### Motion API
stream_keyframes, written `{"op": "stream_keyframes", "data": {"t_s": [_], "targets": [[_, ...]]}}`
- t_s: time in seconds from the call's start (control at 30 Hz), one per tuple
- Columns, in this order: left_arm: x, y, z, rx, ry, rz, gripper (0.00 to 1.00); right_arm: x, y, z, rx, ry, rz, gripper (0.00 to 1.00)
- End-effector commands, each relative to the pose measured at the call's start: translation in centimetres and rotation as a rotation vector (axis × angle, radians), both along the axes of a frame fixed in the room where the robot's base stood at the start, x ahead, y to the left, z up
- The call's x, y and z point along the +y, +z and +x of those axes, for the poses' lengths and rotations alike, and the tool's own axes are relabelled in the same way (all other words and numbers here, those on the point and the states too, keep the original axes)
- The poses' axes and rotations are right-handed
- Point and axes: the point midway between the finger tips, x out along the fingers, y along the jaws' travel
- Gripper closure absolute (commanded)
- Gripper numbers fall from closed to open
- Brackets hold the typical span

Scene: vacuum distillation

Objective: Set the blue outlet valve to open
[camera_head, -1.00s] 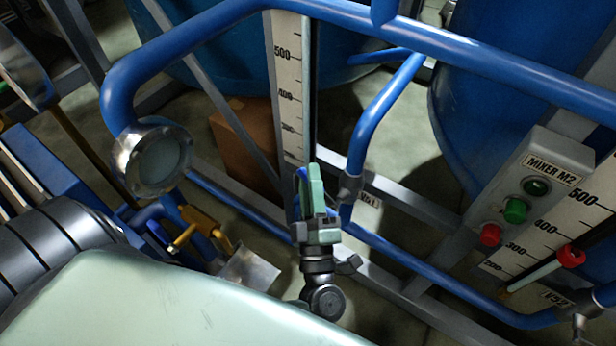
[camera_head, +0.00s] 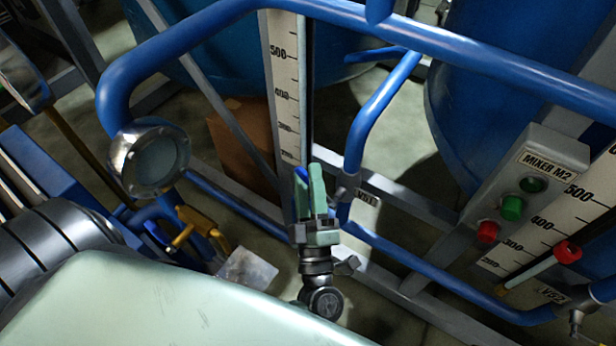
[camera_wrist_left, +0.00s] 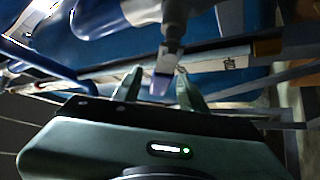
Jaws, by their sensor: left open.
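My left gripper (camera_head: 309,176) is open near the middle of the head view, its pale green fingers pointing up the picture, beside the lower blue pipe. A small blue piece, which looks like the blue valve handle (camera_head: 300,172), shows at its left finger, mostly hidden. In the left wrist view a bluish-purple handle end (camera_wrist_left: 160,84) lies between the open fingers (camera_wrist_left: 158,76), below a grey metal fitting (camera_wrist_left: 170,45). I cannot tell whether the fingers touch it, nor which way the valve is set. My right gripper is not in view.
Blue pipes (camera_head: 480,65) cross above and below the gripper. A round gauge (camera_head: 150,160) stands at left. A scale (camera_head: 284,90) is behind.

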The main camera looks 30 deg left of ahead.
Motion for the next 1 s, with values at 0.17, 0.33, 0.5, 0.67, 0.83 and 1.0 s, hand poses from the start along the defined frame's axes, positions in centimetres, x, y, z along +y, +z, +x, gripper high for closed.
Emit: {"op": "stream_keyframes", "data": {"t_s": [0.17,0.33,0.5,0.67,0.83,1.0], "targets": [[-1.5,-1.4,-2.1,0.007,0.000,-0.001,0.58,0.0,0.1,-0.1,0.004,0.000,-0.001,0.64],[-3.0,-2.5,-4.2,0.006,-0.001,-0.001,0.58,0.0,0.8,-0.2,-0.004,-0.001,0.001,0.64],[-3.8,-3.1,-5.4,0.004,-0.001,0.000,0.58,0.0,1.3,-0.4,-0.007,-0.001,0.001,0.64],[-3.9,-3.1,-5.6,0.002,-0.001,-0.001,0.58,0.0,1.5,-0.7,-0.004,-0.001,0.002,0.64],[-3.9,-3.1,-5.6,0.002,-0.002,-0.001,0.58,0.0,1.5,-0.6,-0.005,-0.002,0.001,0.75],[-4.7,-2.6,-4.3,0.022,-0.070,0.028,0.58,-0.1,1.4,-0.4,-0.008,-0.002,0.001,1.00]]}}
